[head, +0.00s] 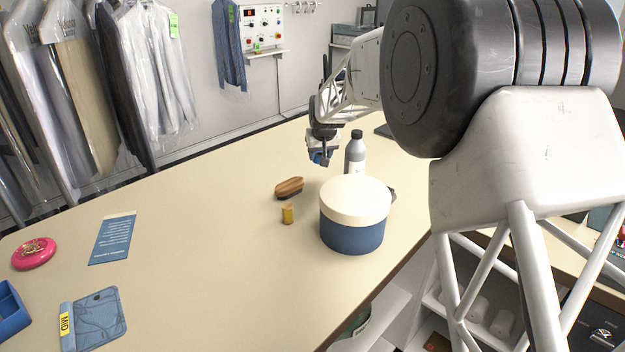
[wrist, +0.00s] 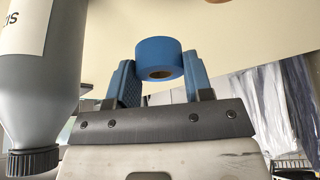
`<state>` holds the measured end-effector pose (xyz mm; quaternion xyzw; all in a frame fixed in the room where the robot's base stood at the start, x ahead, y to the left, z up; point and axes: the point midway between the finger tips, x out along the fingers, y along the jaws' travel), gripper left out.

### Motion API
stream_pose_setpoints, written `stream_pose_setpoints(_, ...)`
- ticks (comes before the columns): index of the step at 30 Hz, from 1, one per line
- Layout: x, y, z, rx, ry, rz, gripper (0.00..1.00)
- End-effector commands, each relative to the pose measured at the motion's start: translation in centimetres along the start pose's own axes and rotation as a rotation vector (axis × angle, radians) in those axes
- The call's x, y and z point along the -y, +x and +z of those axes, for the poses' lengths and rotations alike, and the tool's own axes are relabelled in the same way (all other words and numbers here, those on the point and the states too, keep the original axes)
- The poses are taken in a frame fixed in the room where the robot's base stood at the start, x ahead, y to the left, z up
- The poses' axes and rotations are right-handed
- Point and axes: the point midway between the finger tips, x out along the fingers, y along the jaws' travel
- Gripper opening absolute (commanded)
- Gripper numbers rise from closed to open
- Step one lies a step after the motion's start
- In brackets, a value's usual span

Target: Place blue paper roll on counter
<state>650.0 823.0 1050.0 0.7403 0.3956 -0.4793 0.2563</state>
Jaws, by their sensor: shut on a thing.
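The blue paper roll (wrist: 158,56) is held between the two blue fingers of my gripper (wrist: 160,80) in the wrist view. My gripper is shut on it. In the head view my gripper (head: 321,157) is above the far part of the cream counter (head: 200,240), just left of a grey bottle. The roll is small and hard to make out there. Whether it touches the counter cannot be told.
The grey bottle (head: 355,152) stands close to my gripper and shows large in the wrist view (wrist: 40,80). The counter's middle left is clear.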

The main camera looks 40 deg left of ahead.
Motion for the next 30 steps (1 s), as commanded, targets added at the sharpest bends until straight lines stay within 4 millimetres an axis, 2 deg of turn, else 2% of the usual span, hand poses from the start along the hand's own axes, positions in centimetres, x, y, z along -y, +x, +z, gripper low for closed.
stream_pose_setpoints(10, 0.0, 3.6, 1.6, 0.001, 0.0, 0.0, 0.21)
stream_pose_setpoints(23, 0.0, 4.1, 1.9, 0.001, 0.0, 0.0, 0.21)
stream_pose_setpoints(30, 0.0, 6.0, 2.7, 0.002, 0.0, 0.0, 0.21)
